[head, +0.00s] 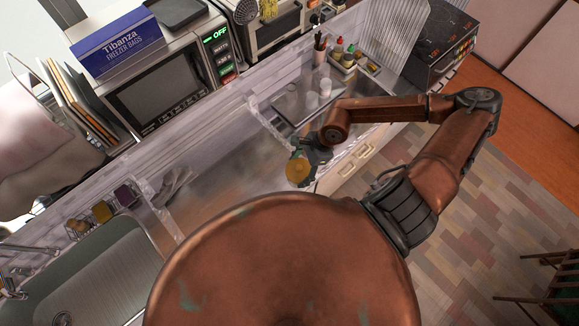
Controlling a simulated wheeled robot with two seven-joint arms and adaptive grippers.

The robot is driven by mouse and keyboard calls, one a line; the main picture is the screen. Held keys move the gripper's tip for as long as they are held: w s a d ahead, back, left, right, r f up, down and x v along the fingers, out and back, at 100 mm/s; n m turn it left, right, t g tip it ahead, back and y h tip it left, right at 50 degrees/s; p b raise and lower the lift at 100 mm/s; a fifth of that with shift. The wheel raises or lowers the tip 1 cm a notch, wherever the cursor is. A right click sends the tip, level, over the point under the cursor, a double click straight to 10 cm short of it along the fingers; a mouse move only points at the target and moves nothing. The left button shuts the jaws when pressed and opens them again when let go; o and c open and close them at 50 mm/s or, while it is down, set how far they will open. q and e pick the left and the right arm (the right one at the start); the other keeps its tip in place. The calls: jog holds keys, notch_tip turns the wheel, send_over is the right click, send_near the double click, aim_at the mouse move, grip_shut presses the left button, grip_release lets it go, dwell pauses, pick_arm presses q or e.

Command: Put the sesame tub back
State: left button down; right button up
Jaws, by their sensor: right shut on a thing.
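My right gripper (314,155) hangs over the counter near its front edge, at the centre of the head view. It is shut on a small round tub with a yellow-tan top, which I take for the sesame tub (297,170). The tub sits at the lower left of the gripper; its underside and the fingertips' exact grip are hard to make out. I cannot tell whether the tub touches the counter. My left gripper is not in view.
Small capped jars (345,58) stand on a tray at the back right, beside a cup of utensils (319,48). Clear containers (312,101) stand nearer. A microwave (160,88) and a sink (95,270) are left. The counter's middle (235,155) is clear.

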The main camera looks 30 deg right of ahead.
jog(key=shift+s+d+r, duration=0.15)
jog(key=shift+s+r, duration=0.05)
jog(key=shift+s, duration=0.2)
jog(key=shift+w+f, duration=0.2)
jog(key=w+a+r+n+g+h+b, duration=0.1)
jog(key=w+n+b, duration=0.4)
jog(key=n, duration=0.5)
jog(key=w+a+r+n+g+h+b, duration=0.2)
jog(key=w+a+n+g+b, duration=0.3)
jog(key=n, duration=0.6)
jog(key=shift+w+r+n+h+b, duration=0.2)
jog(key=shift+n+h+b, duration=0.1)
jog(key=shift+h+b, duration=0.25)
